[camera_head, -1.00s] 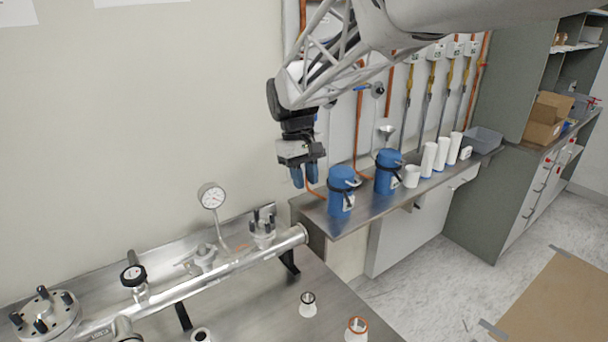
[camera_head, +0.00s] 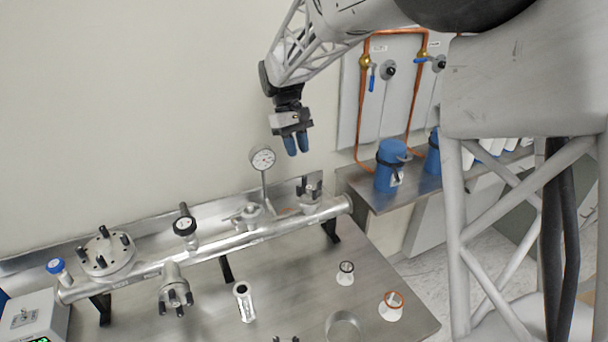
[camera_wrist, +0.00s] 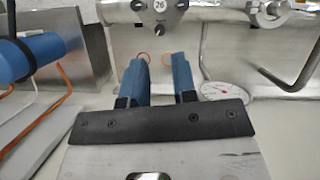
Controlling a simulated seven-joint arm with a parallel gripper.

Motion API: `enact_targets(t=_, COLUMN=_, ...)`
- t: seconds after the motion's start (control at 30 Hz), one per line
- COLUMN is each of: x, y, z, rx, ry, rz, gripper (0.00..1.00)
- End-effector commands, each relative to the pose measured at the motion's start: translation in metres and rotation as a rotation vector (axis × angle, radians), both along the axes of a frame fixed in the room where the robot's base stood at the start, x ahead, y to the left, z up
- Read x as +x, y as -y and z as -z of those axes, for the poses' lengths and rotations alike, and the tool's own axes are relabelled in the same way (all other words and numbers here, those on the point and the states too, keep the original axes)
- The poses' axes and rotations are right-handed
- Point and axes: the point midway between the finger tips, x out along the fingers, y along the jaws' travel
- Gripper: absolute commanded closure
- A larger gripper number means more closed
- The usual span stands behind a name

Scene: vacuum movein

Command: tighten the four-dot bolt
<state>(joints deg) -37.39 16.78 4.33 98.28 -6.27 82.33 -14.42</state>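My gripper (camera_head: 297,155) hangs with its blue fingers pointing down, above the right end of the metal pipe (camera_head: 240,242). In the wrist view its fingers (camera_wrist: 158,58) are apart, with nothing held between them. Dark bolts stand on the large round flange (camera_head: 108,262) at the left of the pipe, on a lower flange (camera_head: 175,292) and on a small flange (camera_head: 310,197) near the right end. The dots are too small to read, so I cannot tell which bolt has four. The wrist view shows a metal fitting labelled 26 (camera_wrist: 160,6) beyond the fingertips.
A dial gauge (camera_head: 263,158) stands up from the pipe close to my gripper. Blue canisters (camera_head: 390,168) stand on the shelf to the right. Small cone-shaped parts (camera_head: 391,308) stand on the metal bench (camera_head: 290,295), with bare surface around them.

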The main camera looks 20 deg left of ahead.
Motion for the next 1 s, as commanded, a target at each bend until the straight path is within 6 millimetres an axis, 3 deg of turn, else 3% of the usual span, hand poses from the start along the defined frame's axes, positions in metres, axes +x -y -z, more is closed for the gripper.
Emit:
enact_targets(t=0.37, x=-0.002, y=0.003, z=0.009, rx=-0.001, ry=-0.001, rz=0.0, gripper=0.74)
enact_targets(t=1.0, x=-0.017, y=0.023, z=0.069, rx=0.0, ry=0.0, rz=0.0, gripper=0.74)
